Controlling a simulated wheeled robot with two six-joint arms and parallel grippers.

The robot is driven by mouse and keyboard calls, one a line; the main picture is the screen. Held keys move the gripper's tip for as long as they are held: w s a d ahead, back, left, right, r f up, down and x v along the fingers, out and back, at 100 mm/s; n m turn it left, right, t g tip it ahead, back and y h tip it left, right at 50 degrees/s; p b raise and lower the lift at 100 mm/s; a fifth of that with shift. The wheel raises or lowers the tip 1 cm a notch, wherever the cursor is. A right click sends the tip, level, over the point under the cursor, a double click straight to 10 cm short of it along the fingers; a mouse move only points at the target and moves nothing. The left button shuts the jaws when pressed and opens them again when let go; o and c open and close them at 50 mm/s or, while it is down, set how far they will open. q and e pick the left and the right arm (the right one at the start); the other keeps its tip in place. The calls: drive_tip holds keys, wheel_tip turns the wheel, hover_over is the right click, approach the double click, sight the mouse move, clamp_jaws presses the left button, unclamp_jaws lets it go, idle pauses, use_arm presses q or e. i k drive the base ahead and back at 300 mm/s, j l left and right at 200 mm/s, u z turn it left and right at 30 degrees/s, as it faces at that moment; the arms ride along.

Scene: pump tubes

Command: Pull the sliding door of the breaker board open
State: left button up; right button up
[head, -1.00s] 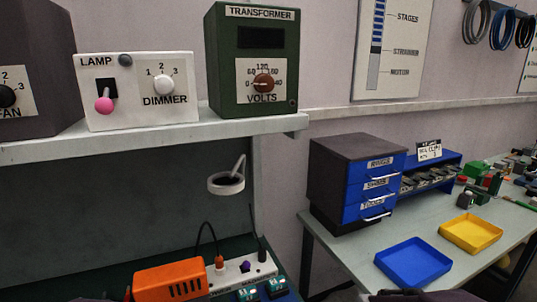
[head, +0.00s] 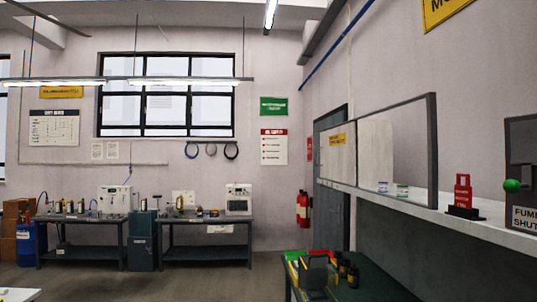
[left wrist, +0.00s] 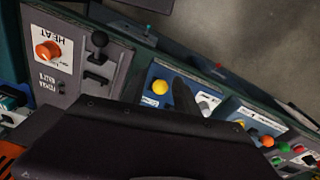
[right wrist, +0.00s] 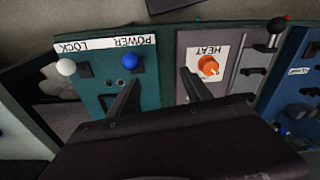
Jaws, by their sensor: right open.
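In the head view, a dark-framed grey panel (head: 412,145) stands upright on the right wall shelf, beside a pale flat panel (head: 375,150). I cannot tell whether either one is the breaker board's sliding door; no label for it is readable. My right gripper (right wrist: 160,85) is open and empty in the right wrist view, its fingers over the teal and dark control panels. My left gripper (left wrist: 185,95) shows as one clear dark finger near a yellow button; its jaw opening is unclear. Neither gripper shows in the head view.
The right wrist view shows a POWER and LOCK panel (right wrist: 100,75) and a HEAT panel (right wrist: 225,65). The shelf carries a red lockout-like item (head: 463,192) and a fume shutter box (head: 523,190). A green bench (head: 375,285) stands below. The floor (head: 190,282) at centre left is open.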

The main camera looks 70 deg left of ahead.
sight(338, 145)
drive_tip(key=u, duration=2.05)
drive_tip(key=k+u, duration=0.2)
drive_tip(key=k, duration=0.5)
drive_tip(key=i+u, duration=0.6)
drive_tip(key=i+l, duration=0.1)
drive_tip(key=i, duration=1.7)
drive_tip(key=i+l, duration=0.15)
drive_tip(key=i, duration=1.7)
drive_tip(key=i+z, duration=0.15)
drive_tip(key=i, duration=0.35)
drive_tip(key=i+j+z, duration=0.1)
drive_tip(key=i, duration=0.4)
drive_tip(key=i+j+z, duration=0.15)
drive_tip(key=i, duration=0.35)
